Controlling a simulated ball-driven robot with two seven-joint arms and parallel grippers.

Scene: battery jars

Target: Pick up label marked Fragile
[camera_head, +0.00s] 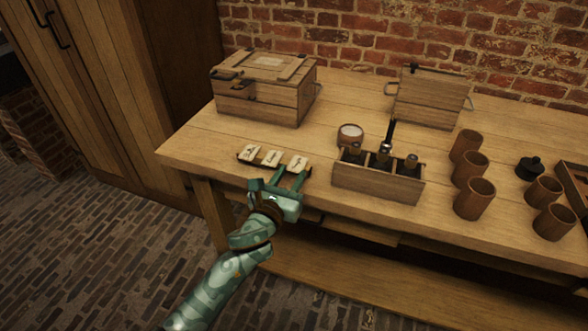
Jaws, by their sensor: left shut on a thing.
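Three small pale labels with dark marks lie in a row on a dark strip (263,163) at the table's front left: a left label (249,152), a middle label (272,158) and a right label (298,163). The marks are too small to read, so I cannot tell which says Fragile. My green left gripper (291,172) reaches in from the front, its fingertips at the near side of the right label. It is shut on that label, whose near edge is partly hidden by the fingers. My right gripper is not in view.
A wooden chest (265,90) stands behind the labels. A divided wooden box (378,187) with dark tools and a small round pot (350,134) are to the right. Another crate (429,96) and several wooden cups (475,199) stand farther right. Bare tabletop lies left of the labels.

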